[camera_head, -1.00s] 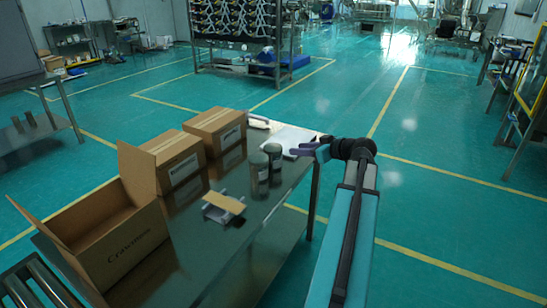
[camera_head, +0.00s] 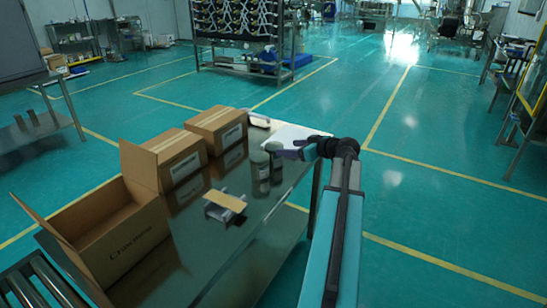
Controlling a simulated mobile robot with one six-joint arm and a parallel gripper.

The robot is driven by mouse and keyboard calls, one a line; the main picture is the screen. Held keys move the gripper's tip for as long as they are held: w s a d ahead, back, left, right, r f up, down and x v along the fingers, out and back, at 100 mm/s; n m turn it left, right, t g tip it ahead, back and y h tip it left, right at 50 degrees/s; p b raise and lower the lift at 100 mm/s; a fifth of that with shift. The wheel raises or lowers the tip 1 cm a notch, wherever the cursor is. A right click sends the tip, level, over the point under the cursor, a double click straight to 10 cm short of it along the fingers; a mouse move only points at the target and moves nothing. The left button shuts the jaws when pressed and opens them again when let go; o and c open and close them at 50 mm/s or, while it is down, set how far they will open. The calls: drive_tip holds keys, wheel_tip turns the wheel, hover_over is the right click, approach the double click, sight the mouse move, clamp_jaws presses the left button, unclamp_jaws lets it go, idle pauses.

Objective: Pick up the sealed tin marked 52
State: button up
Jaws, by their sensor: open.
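Two small grey tins with light lids stand upright close together near the right edge of the metal table. One is the nearer left tin (camera_head: 260,166); the other is the farther right tin (camera_head: 274,152). Their markings are too small to read, so I cannot tell which is 52. My gripper (camera_head: 286,152) is at the end of my arm, just right of the farther tin at about the height of its upper part. It is open, and I cannot tell whether it touches the tin.
The metal table (camera_head: 235,240) also holds an open cardboard box (camera_head: 120,240), two closed boxes (camera_head: 178,160) (camera_head: 220,128), a small stand with a tan top (camera_head: 225,202) and a white sheet (camera_head: 295,135) behind the tins. The teal floor right of the table is clear.

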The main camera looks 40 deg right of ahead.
sight(278, 147)
drive_tip(key=shift+x, duration=1)
drive_tip(key=shift+p+x, duration=0.45)
drive_tip(key=shift+x, duration=2.2)
drive_tip(key=shift+c, duration=0.3)
drive_tip(key=c, duration=1.2)
drive_tip(key=shift+r, duration=0.2)
drive_tip(key=shift+r, duration=1.55)
drive_tip(key=s, duration=0.5)
drive_tip(key=s+a+r+b, duration=0.1)
drive_tip(key=s, duration=1)
drive_tip(key=shift+a+r+b, duration=0.15)
drive_tip(key=shift+r+b, duration=0.15)
drive_tip(key=shift+b, duration=0.1)
